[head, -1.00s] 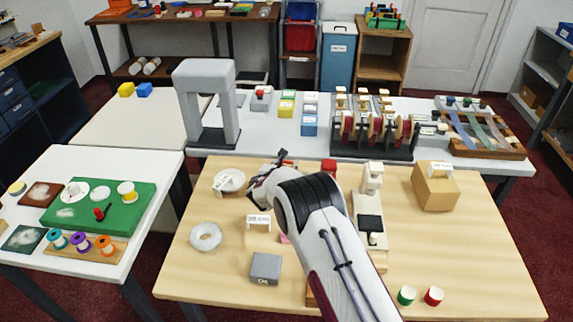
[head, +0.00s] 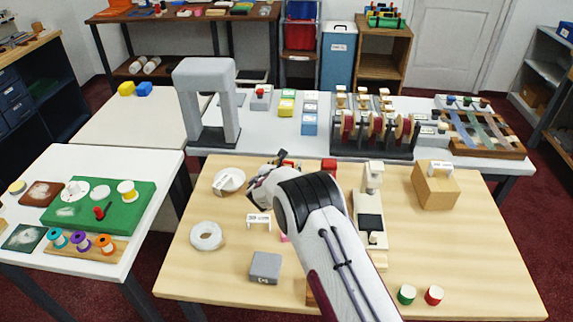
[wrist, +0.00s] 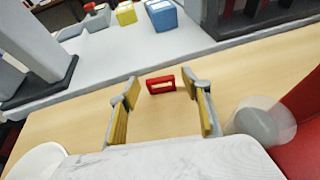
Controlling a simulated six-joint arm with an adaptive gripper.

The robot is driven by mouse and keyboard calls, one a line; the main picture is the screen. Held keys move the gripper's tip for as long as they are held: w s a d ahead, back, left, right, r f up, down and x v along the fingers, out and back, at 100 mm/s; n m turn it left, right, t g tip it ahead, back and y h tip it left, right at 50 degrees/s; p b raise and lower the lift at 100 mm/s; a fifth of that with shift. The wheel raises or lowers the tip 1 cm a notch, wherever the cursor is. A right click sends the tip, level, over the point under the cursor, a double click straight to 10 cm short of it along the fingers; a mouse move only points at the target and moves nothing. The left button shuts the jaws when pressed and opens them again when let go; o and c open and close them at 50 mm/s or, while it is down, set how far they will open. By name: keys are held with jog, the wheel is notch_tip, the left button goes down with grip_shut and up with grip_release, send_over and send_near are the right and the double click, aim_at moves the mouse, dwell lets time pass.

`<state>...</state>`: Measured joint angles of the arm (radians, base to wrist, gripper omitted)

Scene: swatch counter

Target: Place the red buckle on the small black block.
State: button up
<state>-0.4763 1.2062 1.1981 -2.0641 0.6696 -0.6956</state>
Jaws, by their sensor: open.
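The red buckle (wrist: 160,85) is a small rectangular frame with an opening, lying on the light wood table. In the wrist view it is ahead of and between my open fingers. My gripper (wrist: 163,100) is empty, with a yellow pad on each finger. In the head view my gripper (head: 266,170) is over the far part of the table, and red of the buckle (head: 289,163) shows just past it. A dark grey block (head: 265,267) with a label sits at the near left; I cannot tell a separate small black block.
A white bowl (head: 228,181) and a white ring (head: 206,236) stand left of my arm. A cream device (head: 372,181) and a cardboard-coloured box (head: 435,188) stand to the right. A grey arch (head: 186,105) stands on the white table behind.

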jog(key=shift+v, duration=1.35)
notch_tip(320, 180, up, 7)
